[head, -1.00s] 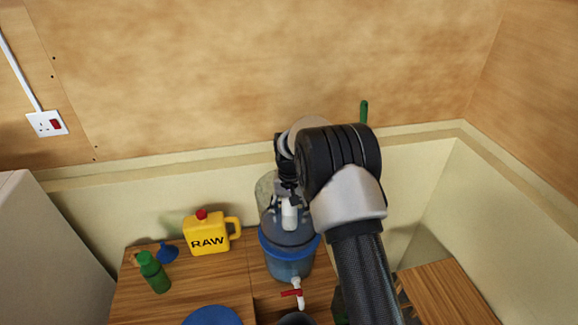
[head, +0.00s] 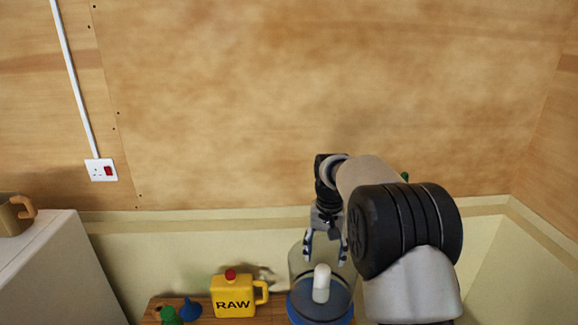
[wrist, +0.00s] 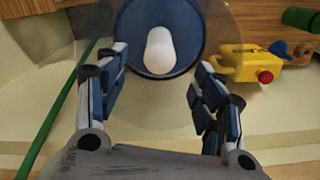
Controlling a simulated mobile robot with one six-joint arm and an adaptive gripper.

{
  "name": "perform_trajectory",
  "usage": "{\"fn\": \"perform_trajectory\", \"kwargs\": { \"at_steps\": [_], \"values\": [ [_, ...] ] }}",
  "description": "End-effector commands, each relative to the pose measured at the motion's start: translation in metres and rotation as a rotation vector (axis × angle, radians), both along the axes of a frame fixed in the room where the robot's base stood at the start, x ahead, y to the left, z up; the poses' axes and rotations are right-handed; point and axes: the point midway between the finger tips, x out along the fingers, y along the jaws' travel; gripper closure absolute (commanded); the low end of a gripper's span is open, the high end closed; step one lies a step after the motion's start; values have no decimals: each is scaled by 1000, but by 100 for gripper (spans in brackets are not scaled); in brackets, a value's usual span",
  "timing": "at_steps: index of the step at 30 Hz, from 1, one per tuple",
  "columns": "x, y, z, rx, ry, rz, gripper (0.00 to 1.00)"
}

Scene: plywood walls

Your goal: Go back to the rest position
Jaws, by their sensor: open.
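My gripper (head: 325,250) is open and empty. A white rounded cylinder (head: 321,283) stands up inside or on top of that container; I cannot tell which. In the wrist view the white cylinder (wrist: 159,50) shows beyond and between the two spread fingers (wrist: 160,95), apart from them.
A yellow RAW jug (head: 233,297) with a red cap stands left of the container. A blue funnel (head: 190,309) and a green bottle (head: 170,316) are further left. A mug (head: 16,215) sits on a white cabinet (head: 55,270). A green rod (wrist: 60,115) leans nearby.

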Motion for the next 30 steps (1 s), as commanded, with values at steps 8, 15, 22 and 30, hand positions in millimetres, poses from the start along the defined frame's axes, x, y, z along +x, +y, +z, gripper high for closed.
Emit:
{"fn": "perform_trajectory", "kwargs": {
  "at_steps": [8, 15, 22, 30],
  "values": [
    [-77, 0, 75, -6, -104, 70, 38],
    [-175, 0, 108, -18, -202, 142, 38],
    [-273, 0, 98, -36, -295, 209, 38],
    [-354, 0, 56, -59, -375, 270, 38]
  ]
}}
